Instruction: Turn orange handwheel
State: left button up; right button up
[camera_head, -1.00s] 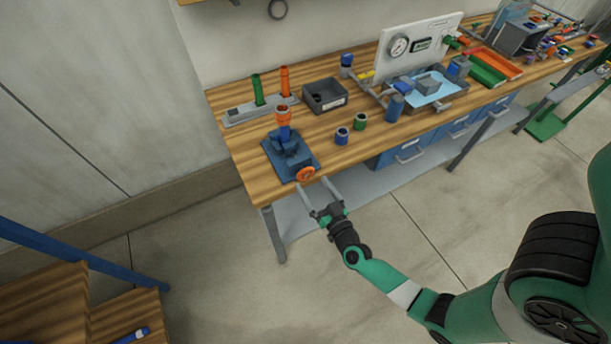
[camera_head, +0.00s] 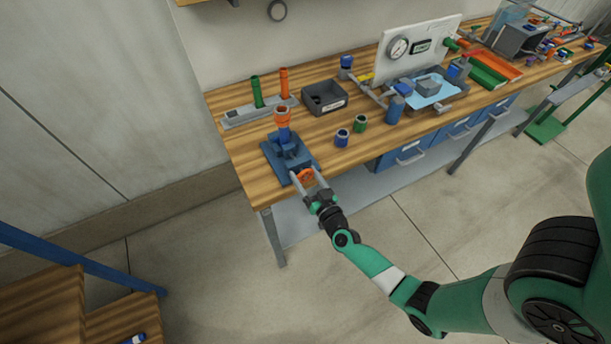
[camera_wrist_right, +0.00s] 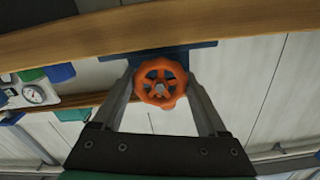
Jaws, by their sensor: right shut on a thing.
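The orange handwheel (camera_head: 306,175) is on the front of a blue vise-like fixture (camera_head: 272,153) at the near left corner of the bench. In the right wrist view the spoked handwheel (camera_wrist_right: 160,84) sits between the two grey fingers. My right gripper (camera_head: 308,179) is at the bench's front edge, shut on the handwheel with one finger on each side of its rim. An orange and blue upright part (camera_head: 283,119) stands in the fixture. My left gripper is not in view.
Small blue (camera_head: 342,138) and green (camera_head: 360,123) cylinders stand right of the fixture. Behind it are a grey rack (camera_head: 235,117) with green and orange tubes and a dark bin (camera_head: 324,97). The wooden bench edge (camera_head: 247,190) is close to my right gripper.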

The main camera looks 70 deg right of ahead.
jog(key=shift+c, duration=0.6)
jog(key=m, duration=0.4)
jog(key=shift+s+m, duration=0.1)
jog(key=shift+m, duration=0.5)
